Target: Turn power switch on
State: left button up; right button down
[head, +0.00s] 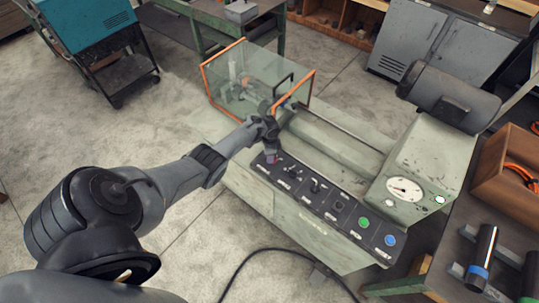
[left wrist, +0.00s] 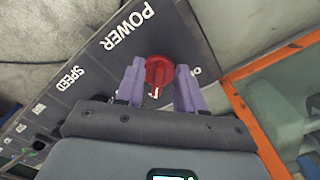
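The power switch is a round red knob (left wrist: 160,72) with a raised ridge, beside the word POWER on a dark control panel (left wrist: 88,45). A white mark shows at the knob's lower edge; an ON label is partly hidden by a finger. My left gripper (left wrist: 161,82) has its two purple fingers on either side of the knob, spread apart, with the ridge between them. I cannot tell whether they touch the knob's rim. In the head view, my left gripper (head: 271,156) is at the panel's far left end and mostly hides the knob. My right gripper is not in view.
The panel carries several other switches, plus a green button (head: 363,222) and a blue button (head: 390,240). An orange-framed clear guard (head: 237,77) stands just behind my gripper. A gauge (head: 404,188) and a dark cylindrical housing (head: 448,98) are at the right.

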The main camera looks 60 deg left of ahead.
pick_arm(q)
notch_tip(320, 180, up, 11)
jog(key=p, duration=0.4)
dwell(0.4)
jog(key=shift+f, duration=0.1)
